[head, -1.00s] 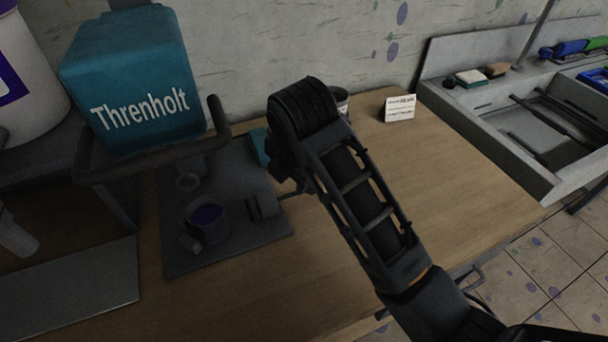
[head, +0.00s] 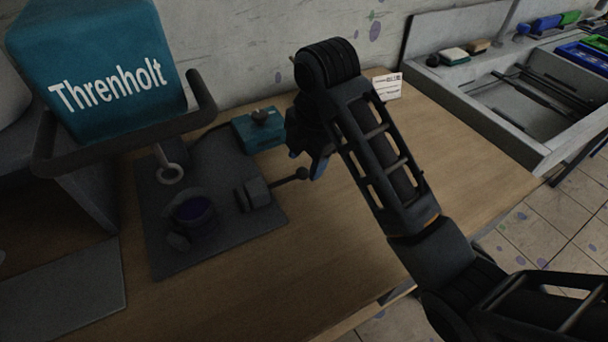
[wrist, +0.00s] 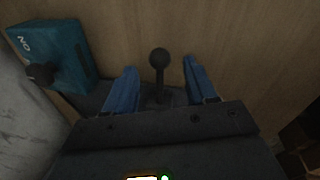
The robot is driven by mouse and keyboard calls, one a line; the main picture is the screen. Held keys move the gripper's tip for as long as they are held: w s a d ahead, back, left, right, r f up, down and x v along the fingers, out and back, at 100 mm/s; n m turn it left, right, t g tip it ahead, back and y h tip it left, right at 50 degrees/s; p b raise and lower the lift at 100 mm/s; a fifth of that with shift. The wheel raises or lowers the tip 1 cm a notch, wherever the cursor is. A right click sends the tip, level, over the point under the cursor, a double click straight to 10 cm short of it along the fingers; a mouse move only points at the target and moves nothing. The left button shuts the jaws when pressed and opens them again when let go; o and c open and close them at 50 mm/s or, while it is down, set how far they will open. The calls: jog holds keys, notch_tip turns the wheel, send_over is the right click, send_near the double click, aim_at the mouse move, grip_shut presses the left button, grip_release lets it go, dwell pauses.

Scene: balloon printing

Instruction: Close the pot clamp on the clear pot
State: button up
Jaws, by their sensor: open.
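The clear pot (head: 197,214) with dark purple contents stands on a dark plate (head: 165,262) on the wooden bench. The pot clamp (head: 254,193) is a dark block just right of the pot, and a gap shows between them. Its lever reaches out to the right and ends in a round knob (head: 303,173). My gripper (wrist: 160,66) is open, its two blue fingers on either side of the lever knob (wrist: 159,58) in the wrist view. I cannot tell whether they touch it. In the head view, my wrist partly hides the fingers, close to the knob.
A teal box with a switch (head: 258,130) stands behind the clamp, left of my gripper. A white card (head: 387,87) stands at the back.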

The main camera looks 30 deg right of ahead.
aim_at(304, 169)
jog(key=shift+w+f+b, duration=0.1)
jog(key=shift+f+b, duration=0.3)
jog(key=shift+f, duration=0.4)
jog(key=shift+w+f, duration=0.25)
jog(key=shift+f, duration=0.7)
jog(key=shift+c, duration=0.2)
grip_shut()
